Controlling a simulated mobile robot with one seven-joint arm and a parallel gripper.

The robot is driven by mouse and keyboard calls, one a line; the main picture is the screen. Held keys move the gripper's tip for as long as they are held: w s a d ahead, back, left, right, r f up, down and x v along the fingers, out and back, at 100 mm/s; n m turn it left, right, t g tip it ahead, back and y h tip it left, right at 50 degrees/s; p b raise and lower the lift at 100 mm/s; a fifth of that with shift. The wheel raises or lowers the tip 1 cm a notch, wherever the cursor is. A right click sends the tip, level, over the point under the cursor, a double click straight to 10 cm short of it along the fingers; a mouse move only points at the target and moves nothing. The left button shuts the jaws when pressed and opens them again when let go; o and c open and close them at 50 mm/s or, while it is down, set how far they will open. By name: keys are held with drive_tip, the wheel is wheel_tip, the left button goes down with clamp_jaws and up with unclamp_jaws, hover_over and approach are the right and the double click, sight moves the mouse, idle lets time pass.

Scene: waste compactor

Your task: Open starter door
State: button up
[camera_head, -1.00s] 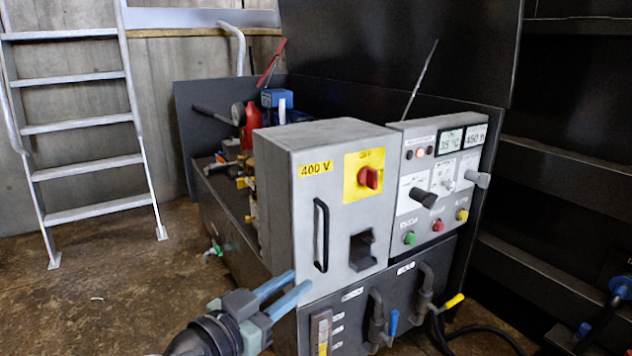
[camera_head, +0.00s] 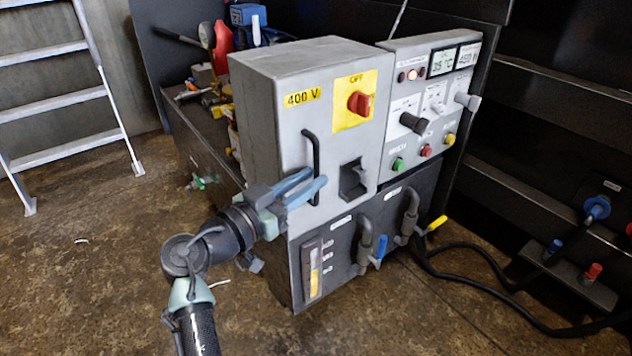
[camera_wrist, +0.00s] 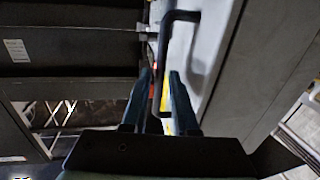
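The starter door is the light grey front (camera_head: 335,165) of the box marked 400 V, and it looks shut. It carries a black vertical bar handle (camera_head: 316,150) on its left side and a red rotary switch (camera_head: 360,103) on a yellow plate marked OFF. My gripper (camera_head: 315,180) is at the handle's lower part, fingers apart. In the wrist view the handle (camera_wrist: 164,70) runs down between the two open fingers (camera_wrist: 161,88); I cannot tell whether either finger touches it. The door face (camera_wrist: 213,40) lies behind the handle.
A control panel (camera_head: 440,100) with knobs and buttons adjoins the box on the right. Pipes with a blue lever (camera_head: 380,250) and a yellow lever (camera_head: 436,224) stand below. A black hose (camera_head: 480,282) lies on the floor.

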drive_tip(key=shift+x, duration=1.15)
clamp_jaws()
drive_tip(key=shift+a, duration=0.1)
idle(0.5)
